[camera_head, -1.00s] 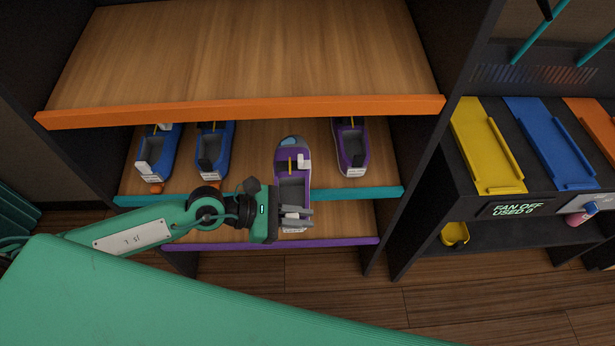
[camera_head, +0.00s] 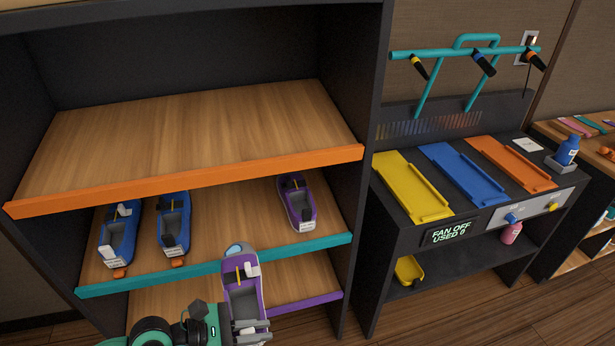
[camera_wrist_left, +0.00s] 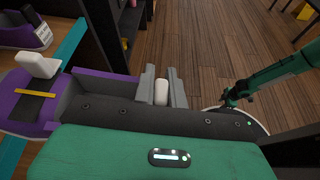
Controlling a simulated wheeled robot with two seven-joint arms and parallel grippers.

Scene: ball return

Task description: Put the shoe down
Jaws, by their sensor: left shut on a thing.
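A purple and grey shoe (camera_head: 242,291) with a yellow strap and white tongue is held by my left gripper (camera_head: 252,332), in front of the shelf unit at the bottom of the head view. In the left wrist view the shoe (camera_wrist_left: 50,104) extends to the left, and the fingers of the left gripper (camera_wrist_left: 162,88) are shut on its white heel part. The shoe's toe overlaps the teal shelf edge in the head view; I cannot tell whether it touches. My right gripper is not in the head view.
The teal-edged shelf (camera_head: 215,265) holds two blue shoes (camera_head: 119,234) at left and another purple shoe (camera_head: 297,203) at right. The orange-edged shelf (camera_head: 190,140) above is empty. A rack with yellow (camera_head: 411,186), blue and orange trays stands to the right.

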